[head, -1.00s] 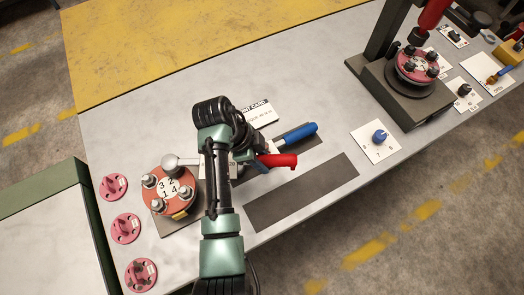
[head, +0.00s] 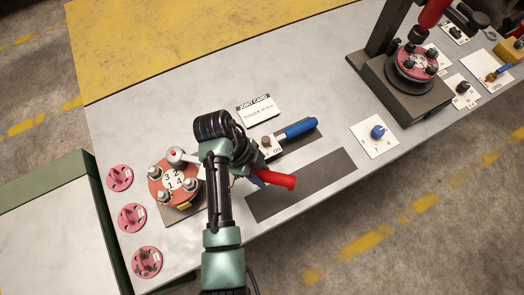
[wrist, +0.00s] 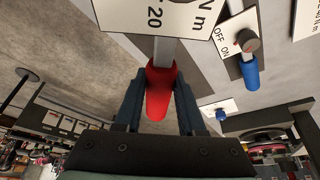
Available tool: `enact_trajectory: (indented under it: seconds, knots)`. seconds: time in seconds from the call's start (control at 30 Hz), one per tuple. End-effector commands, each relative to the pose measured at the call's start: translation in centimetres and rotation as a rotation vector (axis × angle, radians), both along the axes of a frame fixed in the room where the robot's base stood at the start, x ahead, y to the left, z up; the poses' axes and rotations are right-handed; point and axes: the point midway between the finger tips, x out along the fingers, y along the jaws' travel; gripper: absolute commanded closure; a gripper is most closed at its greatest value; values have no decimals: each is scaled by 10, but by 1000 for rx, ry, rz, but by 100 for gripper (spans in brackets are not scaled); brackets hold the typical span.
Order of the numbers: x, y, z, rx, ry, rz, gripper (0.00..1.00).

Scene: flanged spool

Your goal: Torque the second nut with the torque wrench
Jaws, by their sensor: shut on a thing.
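The torque wrench has a red handle (head: 278,180), and my gripper (head: 256,177) is shut on it. In the wrist view the red handle (wrist: 160,95) lies between both fingers, with a grey shaft and a white plate reading "20 N m" (wrist: 155,18) beyond it. The round wrench head (head: 177,155) is over the flange's back position, by the numeral 2; it hides the nut there, and I cannot tell how it seats. The orange-red flanged spool (head: 155,184) carries numerals 1 to 4, with silver nuts (head: 190,184) showing at the others. My arm hides the wrench's middle.
A blue-handled tool (head: 300,129) with an ON/OFF plate lies behind the wrench. A joint card (head: 260,110) lies further back. Pink flanges (head: 131,217) lie at left. An empty dark mat (head: 302,184) is in front; a press-like stand (head: 405,100) is at right.

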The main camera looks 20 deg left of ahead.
Motion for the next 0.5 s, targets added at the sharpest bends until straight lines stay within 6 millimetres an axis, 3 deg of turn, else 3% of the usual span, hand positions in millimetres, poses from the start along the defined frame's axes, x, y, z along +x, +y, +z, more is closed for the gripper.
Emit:
enact_trajectory:
  seconds: [0.5]
  knots:
    - [2,1,35,1,-3,3,100]
